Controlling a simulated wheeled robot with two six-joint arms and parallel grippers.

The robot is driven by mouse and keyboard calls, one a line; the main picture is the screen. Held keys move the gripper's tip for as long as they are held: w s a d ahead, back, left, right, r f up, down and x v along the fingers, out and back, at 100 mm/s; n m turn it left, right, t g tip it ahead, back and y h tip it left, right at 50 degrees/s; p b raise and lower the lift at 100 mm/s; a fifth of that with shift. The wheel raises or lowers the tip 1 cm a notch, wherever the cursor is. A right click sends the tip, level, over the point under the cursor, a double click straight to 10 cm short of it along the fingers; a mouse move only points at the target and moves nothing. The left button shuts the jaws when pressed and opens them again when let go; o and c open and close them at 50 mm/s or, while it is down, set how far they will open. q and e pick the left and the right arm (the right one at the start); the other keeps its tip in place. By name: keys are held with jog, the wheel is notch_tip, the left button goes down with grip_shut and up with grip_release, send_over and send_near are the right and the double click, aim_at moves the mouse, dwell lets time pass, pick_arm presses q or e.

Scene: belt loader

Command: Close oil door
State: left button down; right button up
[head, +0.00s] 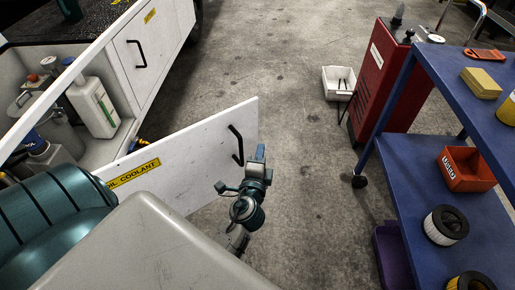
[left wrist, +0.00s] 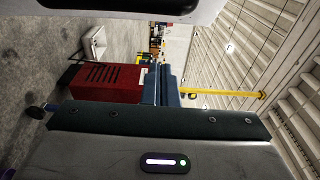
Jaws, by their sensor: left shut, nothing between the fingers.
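The oil door (head: 190,160) is a white panel with a yellow "OIL COOLANT" label (head: 132,172) in the head view. It stands swung open, away from the loader's side compartment (head: 122,138). Its black bar handle (head: 236,146) is near the free end. My left gripper (head: 260,151) is just right of the handle and the door's free edge, shut and empty. It appears apart from the handle. My right gripper is not in view.
The compartment holds a white jug (head: 93,106) and other containers. A closed white door (head: 150,45) is beyond it. At right stand a red cabinet (head: 380,85), a white bin (head: 338,83) and a blue shelf cart (head: 440,185). The concrete floor between is clear.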

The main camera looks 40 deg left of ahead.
aim_at(256, 128)
pick_arm(q)
jog(key=shift+w+a+p, duration=0.3)
jog(key=shift+w+a, duration=1.45)
jog(key=shift+w, duration=0.2)
jog(key=shift+w+a+p, duration=0.3)
jog(key=shift+w+a, duration=1.4)
jog(key=shift+w, duration=0.2)
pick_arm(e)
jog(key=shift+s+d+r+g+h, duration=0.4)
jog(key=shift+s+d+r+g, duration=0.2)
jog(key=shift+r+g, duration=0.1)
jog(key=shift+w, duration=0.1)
